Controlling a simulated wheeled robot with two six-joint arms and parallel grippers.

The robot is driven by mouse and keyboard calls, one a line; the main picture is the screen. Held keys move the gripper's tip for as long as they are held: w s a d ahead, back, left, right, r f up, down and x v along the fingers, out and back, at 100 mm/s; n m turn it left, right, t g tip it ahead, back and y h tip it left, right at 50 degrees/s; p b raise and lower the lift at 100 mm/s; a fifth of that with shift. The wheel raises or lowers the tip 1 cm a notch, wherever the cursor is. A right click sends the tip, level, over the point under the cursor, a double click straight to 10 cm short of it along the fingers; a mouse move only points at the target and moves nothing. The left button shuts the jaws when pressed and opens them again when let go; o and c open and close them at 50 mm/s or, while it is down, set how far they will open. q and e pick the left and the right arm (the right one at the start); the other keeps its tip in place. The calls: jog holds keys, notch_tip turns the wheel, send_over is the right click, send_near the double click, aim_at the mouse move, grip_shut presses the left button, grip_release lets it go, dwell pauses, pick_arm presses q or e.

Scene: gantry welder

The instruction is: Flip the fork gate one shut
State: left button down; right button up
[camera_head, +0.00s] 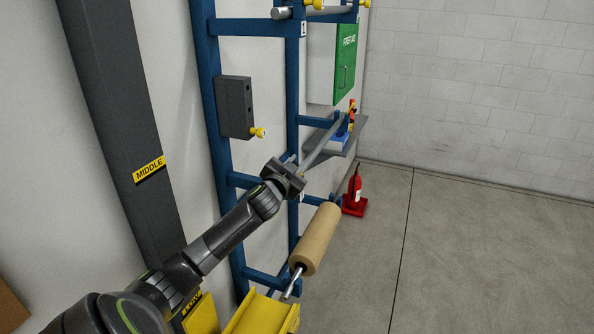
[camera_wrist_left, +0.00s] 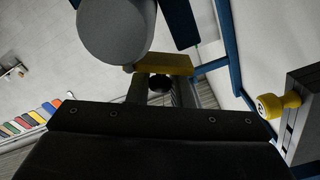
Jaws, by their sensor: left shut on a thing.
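My left gripper (camera_head: 287,173) is at the blue rack, beside its front upright, at the near end of a grey bar (camera_head: 322,143). Its own body hides what is between the fingers in the head view. In the left wrist view the gripper (camera_wrist_left: 160,90) is shut at a small dark part. A yellow bar (camera_wrist_left: 172,63), which looks like the fork gate, lies across just beyond the fingertips. A large grey round end (camera_wrist_left: 113,28) is close above it. I cannot tell the gate's exact angle. My right gripper is not in view.
The blue rack (camera_head: 210,100) bears a dark block (camera_head: 236,106) with a yellow knob (camera_head: 258,132) and a brown roll (camera_head: 316,238) below the gripper. A yellow trough (camera_head: 262,316) is at the bottom. The floor at right is clear.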

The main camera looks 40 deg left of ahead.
pick_arm(q)
jog(key=n+b, duration=0.1)
jog(key=f+n+b, duration=0.1)
jog(key=n, duration=0.1)
jog(key=shift+s+a, duration=0.1)
jog(key=shift+a, duration=0.3)
jog(key=shift+s+a+f+n+b, duration=0.1)
jog(key=shift+a+n+b, duration=0.05)
jog(key=shift+n+b, duration=0.5)
jog(key=shift+a+n+b, duration=0.15)
jog(key=shift+n+b, duration=0.3)
jog(key=shift+n, duration=0.3)
jog(key=c, duration=1.4)
grip_release()
